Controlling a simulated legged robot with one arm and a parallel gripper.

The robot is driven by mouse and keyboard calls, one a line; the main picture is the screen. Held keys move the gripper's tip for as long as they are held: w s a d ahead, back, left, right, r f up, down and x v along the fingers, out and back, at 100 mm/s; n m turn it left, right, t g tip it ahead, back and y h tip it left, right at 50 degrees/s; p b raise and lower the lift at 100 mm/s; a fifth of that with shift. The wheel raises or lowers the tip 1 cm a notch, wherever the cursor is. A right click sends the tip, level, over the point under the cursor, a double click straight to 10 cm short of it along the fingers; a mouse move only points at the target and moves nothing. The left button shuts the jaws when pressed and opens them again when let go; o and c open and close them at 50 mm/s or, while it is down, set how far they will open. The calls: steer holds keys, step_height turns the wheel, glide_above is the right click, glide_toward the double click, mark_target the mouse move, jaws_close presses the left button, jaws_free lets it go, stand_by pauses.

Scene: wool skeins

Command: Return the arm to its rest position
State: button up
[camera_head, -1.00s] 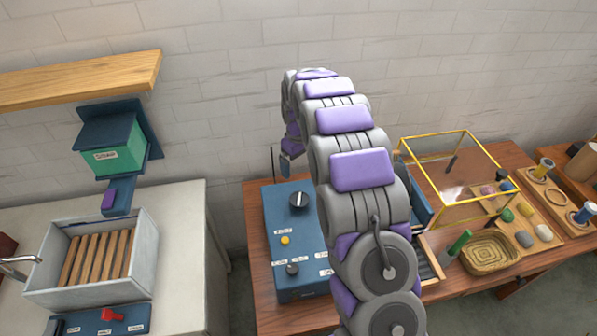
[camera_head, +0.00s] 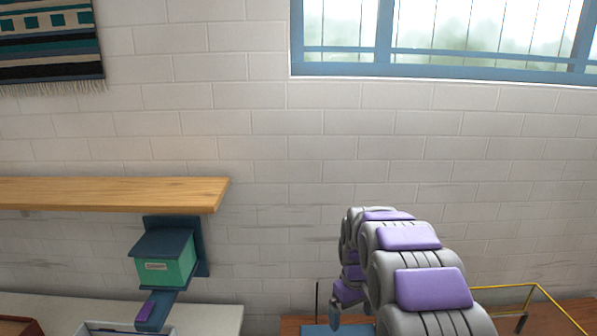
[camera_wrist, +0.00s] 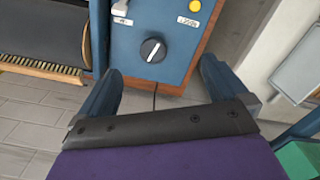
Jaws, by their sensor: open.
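My arm (camera_head: 430,288), grey with purple pads, rises from the lower right of the head view and bends over at its far end. My gripper (camera_wrist: 160,68) shows in the wrist view with its two blue fingers spread wide and nothing between them. It points down toward a blue control box (camera_wrist: 150,38) with a black dial. In the head view only a small blue part of the gripper shows beneath the bent arm; the rest is hidden or cut off.
A wooden shelf (camera_head: 110,193) and a green dispenser (camera_head: 163,266) are on the wall at left. A yellow-framed case (camera_head: 535,288) is partly visible at lower right. A wooden edge (camera_wrist: 225,40) borders the box, with grey floor (camera_wrist: 35,110) nearby.

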steer(key=s+r+m+g+b, duration=0.1)
steer(key=s+m+b, duration=0.4)
steer(key=s, duration=3.5)
steer(key=shift+s+r+g+b, duration=0.15)
steer(key=shift+s+g+b, duration=0.15)
steer(key=shift+s+b, duration=0.1)
